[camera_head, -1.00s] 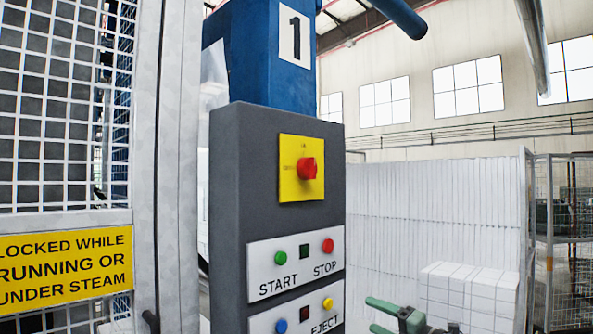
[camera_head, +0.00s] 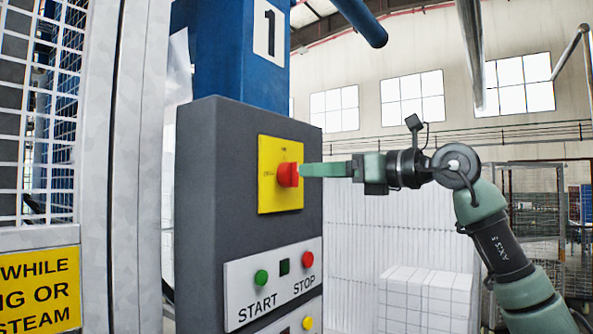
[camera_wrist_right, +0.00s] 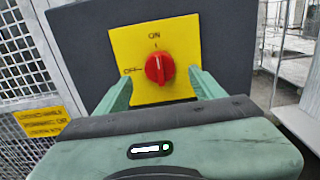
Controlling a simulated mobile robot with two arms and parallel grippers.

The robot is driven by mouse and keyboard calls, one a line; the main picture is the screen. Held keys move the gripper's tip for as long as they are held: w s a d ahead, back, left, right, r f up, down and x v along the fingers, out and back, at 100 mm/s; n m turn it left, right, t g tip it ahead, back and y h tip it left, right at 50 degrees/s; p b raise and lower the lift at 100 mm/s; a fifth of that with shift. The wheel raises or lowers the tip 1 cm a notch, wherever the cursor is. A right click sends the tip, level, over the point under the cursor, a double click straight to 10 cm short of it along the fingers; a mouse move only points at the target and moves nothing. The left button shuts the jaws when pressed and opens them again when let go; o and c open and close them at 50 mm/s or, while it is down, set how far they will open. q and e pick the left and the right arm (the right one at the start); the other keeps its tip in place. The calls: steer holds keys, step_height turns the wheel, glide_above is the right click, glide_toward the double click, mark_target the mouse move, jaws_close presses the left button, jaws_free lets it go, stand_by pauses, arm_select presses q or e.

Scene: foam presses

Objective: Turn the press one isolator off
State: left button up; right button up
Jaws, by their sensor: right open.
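The press one isolator is a red rotary knob (camera_head: 288,175) on a yellow plate (camera_head: 280,200), high on the dark grey control box (camera_head: 215,200) under the blue column marked 1. In the right wrist view the knob (camera_wrist_right: 159,67) stands upright, in line with the ON mark above it; OFF is to its left. My right gripper (camera_head: 304,171) reaches in from the right, its fingertips close to the knob. In the right wrist view its open fingers (camera_wrist_right: 160,80) lie on both sides of the knob, with gaps visible. My left gripper is out of view.
Below the isolator is a white panel with a green START button (camera_head: 261,277) and a red STOP button (camera_head: 308,259). A mesh guard with a yellow sign (camera_head: 40,290) stands at the left. White block stacks (camera_head: 425,300) stand behind my right arm.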

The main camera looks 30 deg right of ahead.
mark_target(291, 174)
steer(key=p+x, duration=0.1)
steer(key=x, duration=0.5)
steer(key=c, duration=1.4)
steer(key=shift+o, duration=0.2)
